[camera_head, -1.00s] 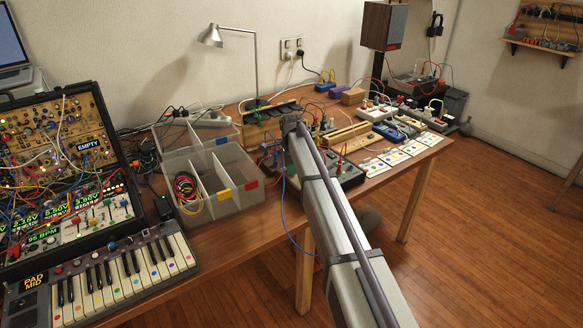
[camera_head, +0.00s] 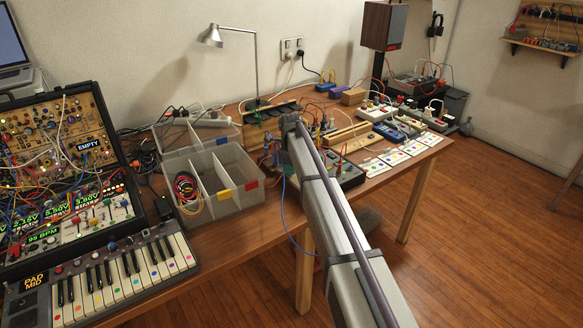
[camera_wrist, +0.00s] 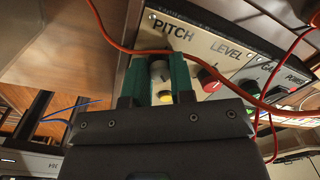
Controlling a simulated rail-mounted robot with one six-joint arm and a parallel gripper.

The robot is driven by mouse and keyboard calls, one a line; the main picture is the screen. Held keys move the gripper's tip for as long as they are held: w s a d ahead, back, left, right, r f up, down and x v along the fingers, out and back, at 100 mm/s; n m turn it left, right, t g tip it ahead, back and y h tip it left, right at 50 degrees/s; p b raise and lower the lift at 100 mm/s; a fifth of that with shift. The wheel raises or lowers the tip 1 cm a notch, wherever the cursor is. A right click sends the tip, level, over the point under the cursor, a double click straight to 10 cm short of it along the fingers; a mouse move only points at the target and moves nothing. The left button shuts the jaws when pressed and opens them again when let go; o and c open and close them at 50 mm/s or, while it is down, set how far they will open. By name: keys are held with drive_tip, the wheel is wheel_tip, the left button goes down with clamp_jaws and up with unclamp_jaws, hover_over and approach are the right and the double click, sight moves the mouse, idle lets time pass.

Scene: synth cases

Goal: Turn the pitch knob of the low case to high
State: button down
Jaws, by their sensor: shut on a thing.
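In the wrist view the cream panel of the low case (camera_wrist: 190,38) carries the printed words PITCH and LEVEL. The pitch knob (camera_wrist: 159,72), pale with a yellow spot near it, sits under the PITCH label. My gripper (camera_wrist: 160,80) has a green-padded finger on each side of this knob and is shut on it. The fingers hide the knob's sides, and I cannot read its pointer or any scale marks. In the head view my arm covers the gripper and the knob; part of the low case (camera_head: 350,176) shows to the right of the arm.
A red cable (camera_wrist: 125,45) crosses close above the fingers. A red level knob (camera_wrist: 209,80) is just right of the gripper. In the head view a divided bin (camera_head: 243,207) stands left of my arm, and cards (camera_head: 393,158) lie to the right. Open floor lies in front.

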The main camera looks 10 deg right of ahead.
idle(0.3)
drive_tip(key=c, duration=1)
unclamp_jaws()
wheel_tip(320, 180, up, 11)
drive_tip(key=p, duration=1)
drive_tip(key=shift+s+a+f+p, duration=0.1)
drive_tip(key=shift+s+p, duration=0.05)
drive_tip(key=shift+p, duration=0.25)
